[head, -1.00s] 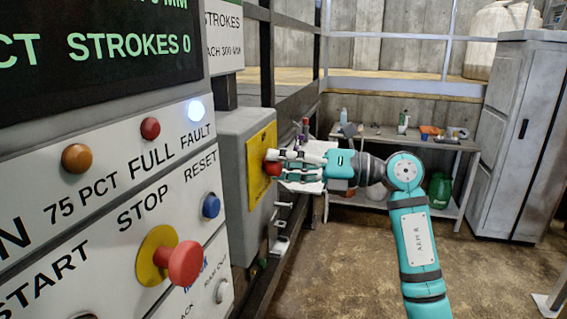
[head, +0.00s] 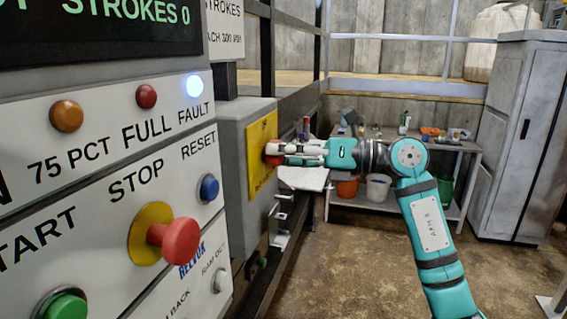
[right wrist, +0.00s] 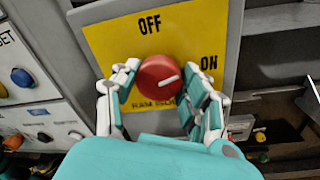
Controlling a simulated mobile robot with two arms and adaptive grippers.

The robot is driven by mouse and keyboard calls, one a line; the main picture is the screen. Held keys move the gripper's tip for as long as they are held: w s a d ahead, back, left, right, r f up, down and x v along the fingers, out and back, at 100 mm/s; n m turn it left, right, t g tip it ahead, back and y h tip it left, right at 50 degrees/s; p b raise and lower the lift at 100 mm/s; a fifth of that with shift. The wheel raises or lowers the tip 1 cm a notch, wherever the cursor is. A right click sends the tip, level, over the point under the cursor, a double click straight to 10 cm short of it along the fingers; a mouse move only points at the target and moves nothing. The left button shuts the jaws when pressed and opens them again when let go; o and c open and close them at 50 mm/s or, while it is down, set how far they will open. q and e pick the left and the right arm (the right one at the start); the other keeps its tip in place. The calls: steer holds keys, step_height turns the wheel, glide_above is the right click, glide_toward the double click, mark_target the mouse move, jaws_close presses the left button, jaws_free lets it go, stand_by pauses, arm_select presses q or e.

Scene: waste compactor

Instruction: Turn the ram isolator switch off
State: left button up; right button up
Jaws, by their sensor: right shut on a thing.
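The ram isolator switch is a round red knob (right wrist: 158,80) on a yellow plate (right wrist: 115,45) marked OFF at the top and ON at the right. The white line on the knob points right and slightly up, towards ON. My right gripper (right wrist: 160,93) is shut on the knob, with fingers on both sides of it. In the head view, the right gripper (head: 278,151) reaches the knob from the right, and its fingers cover part of it. The yellow plate (head: 262,145) is on the side of a grey box. My left gripper is not in view.
A control panel with a red stop button (head: 181,241), a green start button (head: 66,308) and a blue reset button (head: 209,187) stands at the left. A workbench (head: 440,143) and a grey cabinet (head: 515,140) are behind.

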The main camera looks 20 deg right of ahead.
steer(key=shift+s+a+f+n+t+h+b, duration=0.1)
steer(key=shift+n+t+h+b, duration=0.25)
steer(key=shift+n+b, duration=2.4)
steer(key=shift+s+a+n+t+h+b, duration=0.3)
steer(key=shift+n+b, duration=1.05)
steer(key=shift+n, duration=2.7)
steer(key=shift+w+d, duration=0.25)
steer(key=o, duration=1.1)
steer(key=shift+o, duration=0.2)
steer(key=shift+d, duration=0.1)
